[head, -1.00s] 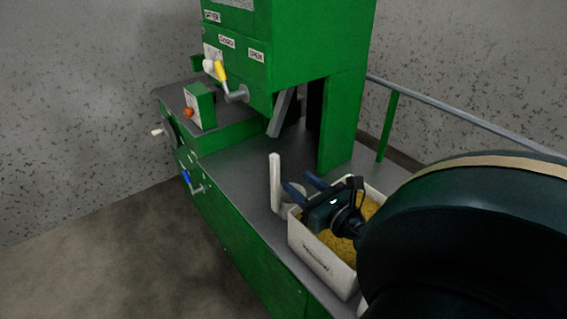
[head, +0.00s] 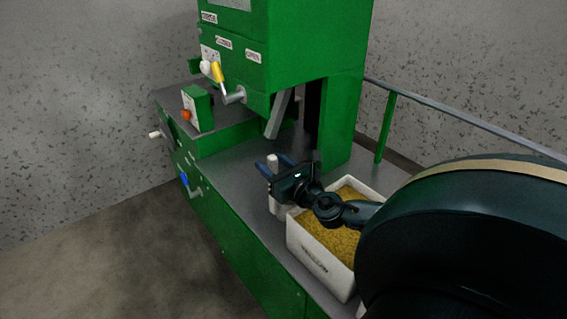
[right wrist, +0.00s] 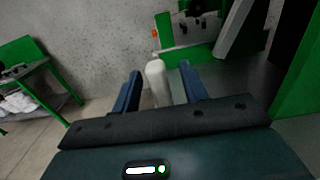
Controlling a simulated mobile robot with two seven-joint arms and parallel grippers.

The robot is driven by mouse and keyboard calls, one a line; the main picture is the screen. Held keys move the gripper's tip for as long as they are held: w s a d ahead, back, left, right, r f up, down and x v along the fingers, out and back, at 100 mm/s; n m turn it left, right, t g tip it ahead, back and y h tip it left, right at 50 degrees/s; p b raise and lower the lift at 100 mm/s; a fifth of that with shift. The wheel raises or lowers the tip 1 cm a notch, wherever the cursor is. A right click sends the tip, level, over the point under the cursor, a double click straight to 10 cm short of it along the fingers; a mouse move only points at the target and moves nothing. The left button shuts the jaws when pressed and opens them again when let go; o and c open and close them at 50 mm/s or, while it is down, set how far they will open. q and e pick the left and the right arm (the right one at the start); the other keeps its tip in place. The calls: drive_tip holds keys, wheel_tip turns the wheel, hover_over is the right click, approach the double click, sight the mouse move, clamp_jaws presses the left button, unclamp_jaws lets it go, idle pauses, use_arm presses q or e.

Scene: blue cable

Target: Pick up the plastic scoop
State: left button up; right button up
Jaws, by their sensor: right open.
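The white plastic scoop (head: 274,206) stands on the grey machine ledge with its handle pointing up, at the left end of the white bin. Its handle also shows in the right wrist view (right wrist: 156,78), between the fingers. My right gripper (head: 273,163) is open, with one blue finger on each side of the handle. In the right wrist view my right gripper (right wrist: 161,72) shows a gap between each finger and the handle. The scoop's lower part is partly hidden by the gripper and bin. My left gripper is not in view.
A white bin (head: 318,262) of yellow granules (head: 332,234) stands beside the scoop, under my right forearm. A railing (head: 450,113) runs at the right. The ledge left of the scoop is clear.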

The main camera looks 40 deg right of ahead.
drive_tip(key=shift+w, duration=0.9)
drive_tip(key=shift+c, duration=0.4)
clamp_jaws()
